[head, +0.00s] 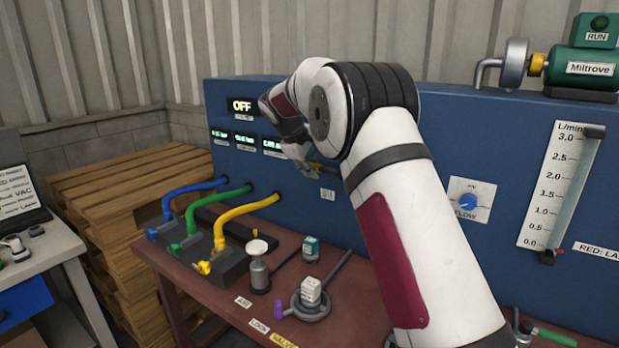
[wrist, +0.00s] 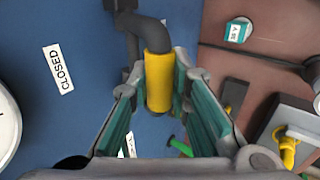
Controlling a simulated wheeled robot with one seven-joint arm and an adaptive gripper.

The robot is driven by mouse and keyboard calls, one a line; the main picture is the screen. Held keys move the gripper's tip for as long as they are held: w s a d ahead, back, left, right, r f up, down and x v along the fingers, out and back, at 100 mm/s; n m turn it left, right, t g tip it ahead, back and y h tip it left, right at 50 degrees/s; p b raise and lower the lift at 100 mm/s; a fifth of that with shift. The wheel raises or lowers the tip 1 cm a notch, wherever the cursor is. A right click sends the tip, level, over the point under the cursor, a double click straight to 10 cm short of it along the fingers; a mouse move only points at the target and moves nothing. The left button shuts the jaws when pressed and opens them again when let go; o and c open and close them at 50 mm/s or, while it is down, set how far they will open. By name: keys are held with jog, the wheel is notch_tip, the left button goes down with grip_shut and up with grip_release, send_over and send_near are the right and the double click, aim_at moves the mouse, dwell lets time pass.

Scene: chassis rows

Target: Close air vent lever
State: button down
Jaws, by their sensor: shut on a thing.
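The air vent lever (wrist: 159,80) has a yellow grip on a bent dark grey arm that runs up to a mount on the blue panel. In the wrist view my gripper (wrist: 160,95) is shut on the yellow grip, with one teal-padded finger on each side. A white CLOSED label (wrist: 59,70) is on the panel left of the lever. In the head view my gripper (head: 303,160) is at the panel front, and a small yellow bit of the lever (head: 316,167) shows beside it. My arm hides part of the panel there.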

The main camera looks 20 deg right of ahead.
jog(key=shift+w+d+r+b, duration=0.3)
jog(key=shift+d+r, duration=0.05)
jog(key=shift+r, duration=0.4)
jog(key=c, duration=1.5)
grip_release()
jog(key=shift+o, duration=0.2)
jog(key=v, duration=1.1)
jog(key=shift+s+a+r, duration=0.2)
jog(key=shift+a+r, duration=0.05)
jog(key=shift+r, duration=0.05)
